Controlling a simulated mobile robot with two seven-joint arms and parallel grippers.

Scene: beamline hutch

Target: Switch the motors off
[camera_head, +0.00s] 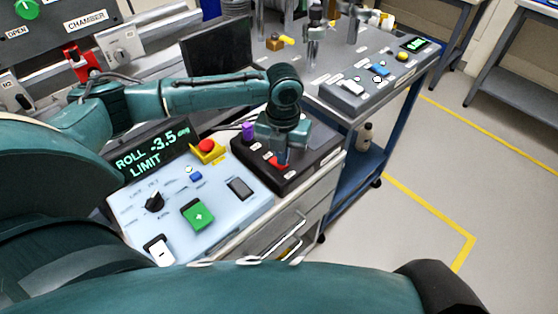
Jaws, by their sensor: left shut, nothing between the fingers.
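My left gripper (281,161) comes in from the left and points down over a dark box (318,152) at the right end of the console. It is shut and empty. Its fingertips are at or just above a small red part (273,161) on the box top, which they partly hide; I cannot tell whether they touch. Any label on the box is too small to read. The pale blue control panel (226,228) beside it has a green plus button (198,215), a white minus button (159,250), a black knob (154,202) and a red mushroom button (207,146).
A display (153,158) reads "ROLL -3.5 deg LIMIT". A purple part (248,132) stands close left of the gripper. A second bench (385,85) with buttons and posts is behind right. The floor at right (440,160) is clear, with yellow lines.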

